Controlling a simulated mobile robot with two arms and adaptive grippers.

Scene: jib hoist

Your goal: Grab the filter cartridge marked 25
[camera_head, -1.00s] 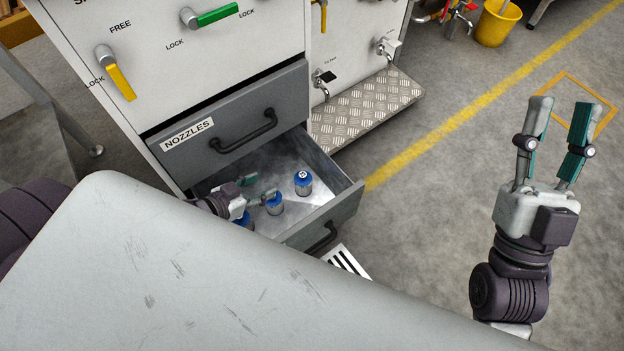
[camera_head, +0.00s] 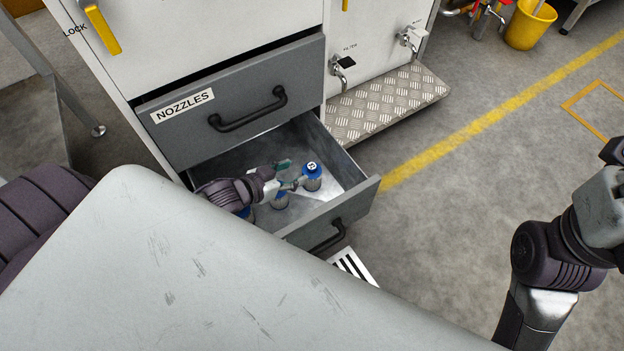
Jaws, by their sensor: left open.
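The lower drawer (camera_head: 345,212) is open and holds blue-capped cartridges. One cartridge (camera_head: 312,183) stands upright toward the drawer's right side, with a white mark on its cap too small to read. Part of a third blue cap (camera_head: 245,213) shows below my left wrist. My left gripper (camera_head: 289,174) is inside the drawer, open, its fingertips just left of the first cartridge. I cannot tell whether they touch it. My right gripper (camera_head: 603,205) is cut off at the right edge, fingertips out of frame.
The shut drawer labelled NOZZLES (camera_head: 235,100) is directly above the open one. A pale scratched surface (camera_head: 180,270) fills the foreground and hides the drawer's near corner. A metal tread step (camera_head: 390,103) juts out at right.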

